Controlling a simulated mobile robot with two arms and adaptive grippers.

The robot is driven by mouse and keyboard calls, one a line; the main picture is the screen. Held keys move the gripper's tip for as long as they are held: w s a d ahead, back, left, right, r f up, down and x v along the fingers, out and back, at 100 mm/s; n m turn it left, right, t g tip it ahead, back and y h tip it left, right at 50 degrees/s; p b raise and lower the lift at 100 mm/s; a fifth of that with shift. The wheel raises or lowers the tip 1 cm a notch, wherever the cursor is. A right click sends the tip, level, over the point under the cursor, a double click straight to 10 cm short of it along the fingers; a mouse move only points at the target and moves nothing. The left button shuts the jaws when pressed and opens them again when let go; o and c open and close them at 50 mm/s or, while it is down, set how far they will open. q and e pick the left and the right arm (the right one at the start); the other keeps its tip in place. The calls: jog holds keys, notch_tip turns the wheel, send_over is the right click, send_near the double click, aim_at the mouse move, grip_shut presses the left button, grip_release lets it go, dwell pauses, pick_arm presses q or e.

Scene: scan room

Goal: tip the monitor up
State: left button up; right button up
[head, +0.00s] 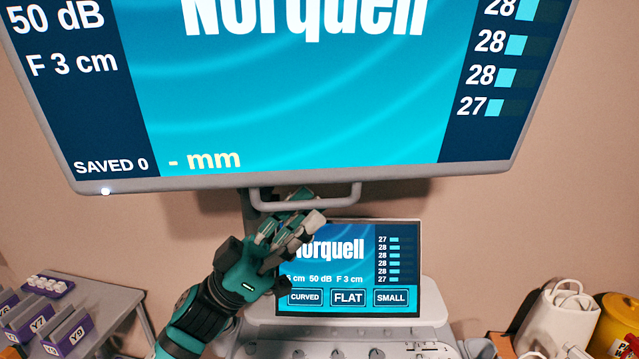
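The large monitor (320,110) fills the top of the head view. It has a grey frame and a blue screen reading "Norquell", with its top edge cut off. A grey handle (345,203) hangs from the middle of its lower edge. My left gripper (304,208) is at the handle, its fingers overlapping the bar left of its middle. The fingers bunch together there, and I cannot tell whether they close around the bar or only lie against it. My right gripper is out of view.
A smaller touch screen (348,270) with buttons stands below the monitor on a light console, partly behind my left gripper. A grey stand (105,285) with purple holders is at lower left. A white holder (562,320) and a yellow tub (618,325) are at lower right.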

pick_arm(q)
jog(key=shift+p+x, duration=0.35)
jog(key=shift+x, duration=1.15)
jog(key=shift+f, duration=0.1)
jog(key=shift+c, duration=0.3)
grip_shut()
